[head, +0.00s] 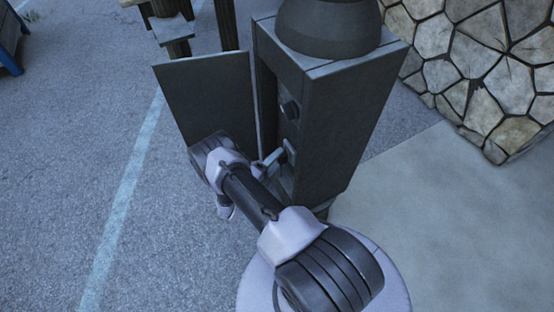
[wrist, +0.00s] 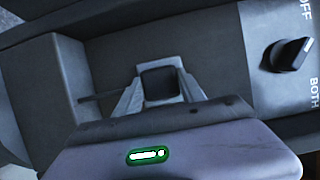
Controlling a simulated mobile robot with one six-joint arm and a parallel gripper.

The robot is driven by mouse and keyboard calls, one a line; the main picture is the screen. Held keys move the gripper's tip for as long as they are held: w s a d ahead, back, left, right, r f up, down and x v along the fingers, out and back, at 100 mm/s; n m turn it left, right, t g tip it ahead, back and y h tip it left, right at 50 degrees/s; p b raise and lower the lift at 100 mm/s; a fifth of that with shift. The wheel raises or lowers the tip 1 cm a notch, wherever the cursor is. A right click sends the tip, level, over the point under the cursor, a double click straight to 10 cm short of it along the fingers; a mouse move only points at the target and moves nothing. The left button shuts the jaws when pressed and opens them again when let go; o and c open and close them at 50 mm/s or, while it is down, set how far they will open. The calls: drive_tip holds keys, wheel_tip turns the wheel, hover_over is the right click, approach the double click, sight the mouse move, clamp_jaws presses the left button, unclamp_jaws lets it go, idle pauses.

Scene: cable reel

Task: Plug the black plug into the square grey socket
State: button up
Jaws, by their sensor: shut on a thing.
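My gripper (wrist: 160,97) shows in the wrist view with its two pale fingers shut on the dark, square-ended black plug (wrist: 160,84). A light grey edge shows just beyond the plug, against the panel; it may be the square grey socket, but the plug and fingers cover most of it. I cannot tell how deep the plug sits or whether it is in the socket. In the head view my gripper (head: 272,161) reaches from the left into the open side of the dark grey cabinet, close to its inner panel. The plug is too small to make out there.
The cabinet (head: 352,125) has an open door (head: 210,95) on the left, beside my arm. A black rotary knob (wrist: 287,54) marked OFF and BOTH is on the panel; it also shows in the head view (head: 290,109). A stone wall (head: 480,70) stands at right.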

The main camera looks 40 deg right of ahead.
drive_tip(key=shift+s+d, duration=0.15)
drive_tip(key=shift+d, duration=0.35)
idle(0.3)
drive_tip(key=o, duration=1.3)
drive_tip(key=shift+o, duration=0.2)
drive_tip(key=s+a+p, duration=0.2)
drive_tip(key=a, duration=1.5)
drive_tip(key=shift+s, duration=0.35)
drive_tip(key=shift+a, duration=0.1)
